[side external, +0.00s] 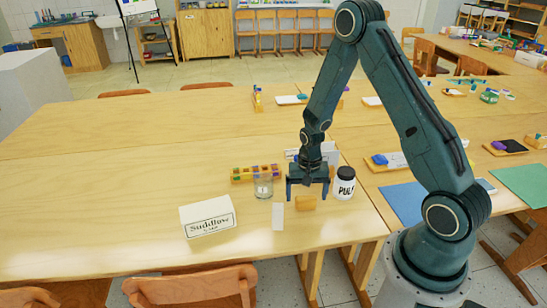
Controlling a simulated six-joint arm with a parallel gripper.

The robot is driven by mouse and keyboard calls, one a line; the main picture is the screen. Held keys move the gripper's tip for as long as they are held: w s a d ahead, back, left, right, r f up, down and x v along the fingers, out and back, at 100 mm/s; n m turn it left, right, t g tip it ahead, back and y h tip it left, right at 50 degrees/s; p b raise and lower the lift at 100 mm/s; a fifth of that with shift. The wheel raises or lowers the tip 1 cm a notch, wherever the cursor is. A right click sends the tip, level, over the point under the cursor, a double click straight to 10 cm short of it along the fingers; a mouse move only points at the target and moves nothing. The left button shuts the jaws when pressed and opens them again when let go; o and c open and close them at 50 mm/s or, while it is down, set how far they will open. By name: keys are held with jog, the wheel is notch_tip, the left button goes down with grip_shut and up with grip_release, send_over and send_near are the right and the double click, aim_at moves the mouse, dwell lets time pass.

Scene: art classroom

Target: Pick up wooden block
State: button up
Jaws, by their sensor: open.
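A small wooden block (305,203), light orange-brown, lies on the wooden table (120,190) near its front right part. My gripper (308,194) points down just above and around the block's position, with its two dark fingers apart. Nothing shows between the fingers above the block. I cannot tell from this view whether the fingers are level with the block or in front of or behind it.
A glass (264,186) stands left of my gripper and a black-and-white jar (343,183) stands close on its right. A white rectangular piece (278,216) is left of the block. A tray of coloured pieces (243,175) is behind.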

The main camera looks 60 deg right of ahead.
aim_at(306, 196)
jog(key=shift+f, duration=1.5)
jog(key=c, duration=1.1)
